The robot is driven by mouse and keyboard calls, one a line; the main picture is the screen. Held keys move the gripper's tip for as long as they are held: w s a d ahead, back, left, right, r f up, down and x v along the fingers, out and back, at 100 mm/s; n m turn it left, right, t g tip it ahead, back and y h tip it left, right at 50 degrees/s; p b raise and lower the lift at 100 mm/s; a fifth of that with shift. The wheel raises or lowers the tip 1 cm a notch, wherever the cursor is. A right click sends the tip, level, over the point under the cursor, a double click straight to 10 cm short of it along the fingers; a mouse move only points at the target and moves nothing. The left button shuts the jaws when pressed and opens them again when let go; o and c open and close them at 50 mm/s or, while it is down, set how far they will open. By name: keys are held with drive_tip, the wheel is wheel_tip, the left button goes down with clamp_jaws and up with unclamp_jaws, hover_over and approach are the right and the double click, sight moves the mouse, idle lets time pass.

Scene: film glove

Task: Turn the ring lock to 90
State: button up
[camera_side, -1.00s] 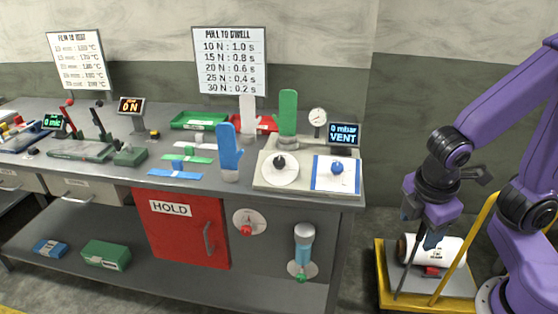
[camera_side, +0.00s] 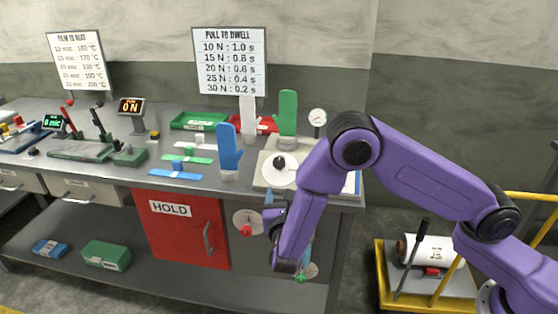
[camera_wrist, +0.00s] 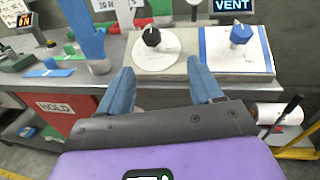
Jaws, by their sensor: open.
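No part is labelled as the ring lock, so I cannot tell which dial it is. A round pale dial with a red knob (camera_side: 246,231) is on the bench front, right of the HOLD door. A black knob (camera_side: 279,162) on a white disc sits on the bench top and also shows in the wrist view (camera_wrist: 152,37). A blue knob (camera_wrist: 241,33) sits on a blue-edged white plate beside it. My gripper (camera_wrist: 162,88) is open and empty, its blue fingers pointing at the bench front below the black knob. In the side view my arm partly hides it beside the red-knob dial.
The red HOLD door (camera_side: 183,228) with a handle is left of the dial. A canister with a green knob (camera_side: 300,279) is mostly behind my arm. A blue glove form (camera_side: 229,150) stands on the bench. A yellow-railed cart (camera_side: 384,285) holds a white roll.

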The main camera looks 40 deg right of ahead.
sight(279, 157)
drive_tip(key=shift+n+t, duration=0.4)
drive_tip(key=shift+n, duration=0.1)
drive_tip(key=x, duration=1.1)
drive_tip(key=a+f+x, duration=0.1)
drive_tip(key=x, duration=0.5)
drive_tip(key=shift+w+d, duration=0.1)
drive_tip(key=shift+w, duration=0.45)
drive_tip(key=c, duration=1)
